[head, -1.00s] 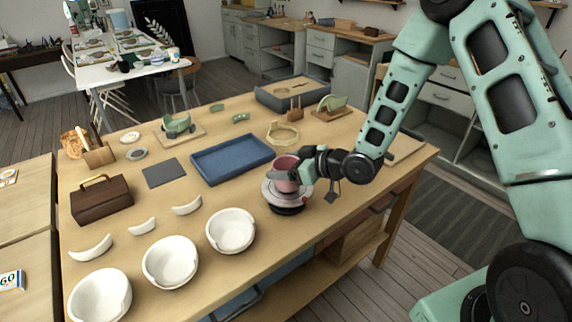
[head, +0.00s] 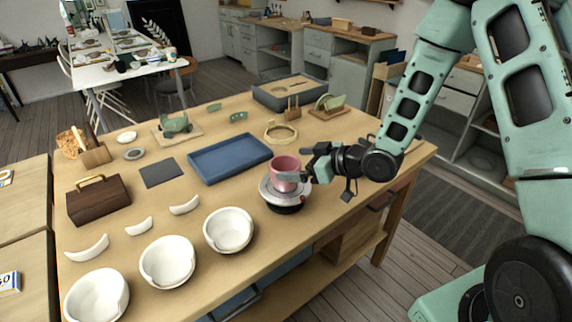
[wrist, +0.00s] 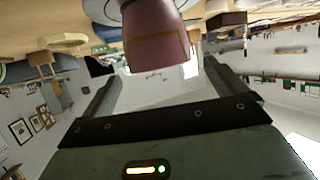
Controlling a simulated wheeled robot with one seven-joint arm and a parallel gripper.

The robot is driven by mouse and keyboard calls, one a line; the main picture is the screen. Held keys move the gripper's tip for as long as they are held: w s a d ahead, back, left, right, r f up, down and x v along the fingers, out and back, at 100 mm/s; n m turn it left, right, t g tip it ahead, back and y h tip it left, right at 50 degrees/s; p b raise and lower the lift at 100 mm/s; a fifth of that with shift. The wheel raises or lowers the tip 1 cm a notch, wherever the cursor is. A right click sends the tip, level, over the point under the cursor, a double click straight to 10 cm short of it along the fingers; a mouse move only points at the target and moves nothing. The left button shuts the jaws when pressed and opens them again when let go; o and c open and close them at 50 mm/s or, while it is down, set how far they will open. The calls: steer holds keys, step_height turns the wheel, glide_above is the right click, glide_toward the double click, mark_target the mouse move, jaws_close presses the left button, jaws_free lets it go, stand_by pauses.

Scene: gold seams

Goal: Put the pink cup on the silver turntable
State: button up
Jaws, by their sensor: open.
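The pink cup (head: 285,173) stands upright on the silver turntable (head: 264,190), near the table's right front edge in the head view. The turntable has a dark base. My gripper (head: 298,177) is at the right side of the cup, and its fingers point left at it. In the wrist view the cup (wrist: 158,40) appears upside down beyond the fingertips of my open gripper (wrist: 158,78), with nothing between the fingers. The cup hides the middle of the turntable.
A blue tray (head: 230,158) lies behind the turntable. White broken bowls (head: 229,230) and white shards (head: 184,206) lie to the left. A wooden ring (head: 281,132) and a small rack (head: 292,110) stand farther back. A dark wooden box (head: 98,199) is at the left.

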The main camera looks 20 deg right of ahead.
steer(key=v, duration=0.7)
steer(key=s+a+r+g+h, duration=0.1)
steer(key=s+a+g+h, duration=0.4)
steer(key=s+a, duration=0.15)
steer(key=s+a+r+g+h, duration=0.1)
steer(key=s+a+r+g, duration=0.1)
steer(key=s, duration=0.7)
steer(key=s+a+r+g+h, duration=0.2)
steer(key=s+a+r+g, duration=0.1)
steer(key=s, duration=0.7)
steer(key=shift+a, duration=0.75)
steer(key=shift+s+r, duration=0.1)
steer(key=shift+r, duration=0.05)
